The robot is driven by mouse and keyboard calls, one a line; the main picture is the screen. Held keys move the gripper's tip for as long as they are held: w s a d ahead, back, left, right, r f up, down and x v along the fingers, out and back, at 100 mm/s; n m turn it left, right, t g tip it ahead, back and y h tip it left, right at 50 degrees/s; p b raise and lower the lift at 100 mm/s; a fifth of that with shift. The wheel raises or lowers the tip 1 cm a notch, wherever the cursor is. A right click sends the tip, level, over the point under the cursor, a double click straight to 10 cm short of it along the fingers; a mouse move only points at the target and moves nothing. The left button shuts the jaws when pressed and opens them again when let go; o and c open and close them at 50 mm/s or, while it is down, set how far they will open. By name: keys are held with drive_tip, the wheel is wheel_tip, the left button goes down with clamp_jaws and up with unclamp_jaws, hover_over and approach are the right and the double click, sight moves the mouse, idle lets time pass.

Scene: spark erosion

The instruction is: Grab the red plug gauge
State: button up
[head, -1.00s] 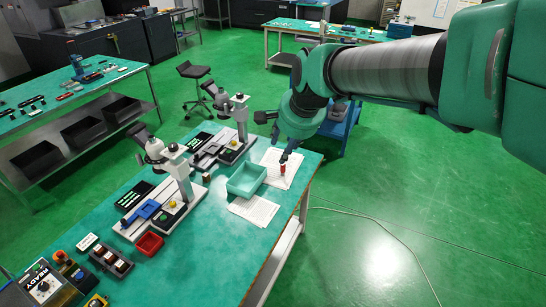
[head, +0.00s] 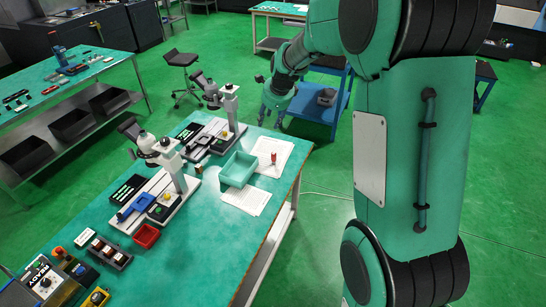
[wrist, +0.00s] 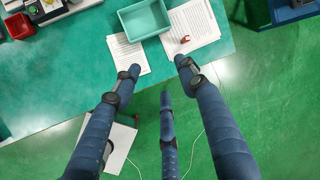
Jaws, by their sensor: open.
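The red plug gauge (head: 273,158) stands on a printed sheet (head: 285,150) near the right edge of the green-topped bench. In the wrist view the gauge (wrist: 185,39) lies just beyond the fingertips, near the right-hand finger. My gripper (head: 271,118) hangs above and behind the gauge in the head view, apart from it. In the wrist view my gripper (wrist: 158,76) has its dark blue fingers spread wide, with nothing between them. The lower part of the gauge is hard to make out.
A teal tray (head: 238,169) stands left of the gauge, with another sheet (head: 247,198) in front. Two microscope stands (head: 168,165) and a red bin (head: 146,236) are farther left. A blue cart (head: 320,112) stands behind the bench.

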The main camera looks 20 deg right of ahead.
drive_tip(key=w+d+f+m+p, duration=0.2)
drive_tip(key=w+d+f+m, duration=0.35)
drive_tip(key=w+f, duration=0.45)
drive_tip(key=m+p, duration=0.2)
drive_tip(key=m, duration=0.5)
approach(274, 154)
wheel_tip(274, 154, up, 4)
drive_tip(key=shift+s+d+f, duration=0.15)
drive_tip(key=shift+s+f, duration=0.05)
drive_tip(key=shift+s, duration=0.25)
drive_tip(key=shift+f, duration=0.15)
drive_tip(key=shift+d+p+x, duration=0.2)
drive_tip(key=shift+p+x, duration=0.1)
drive_tip(key=shift+x, duration=3.9)
drive_tip(key=shift+s+a+f, duration=0.1)
drive_tip(key=shift+a+f, duration=0.1)
drive_tip(key=shift+x, duration=2.4)
drive_tip(key=shift+s+f, duration=0.1)
drive_tip(key=shift+s, duration=0.1)
drive_tip(key=shift+c, duration=0.5)
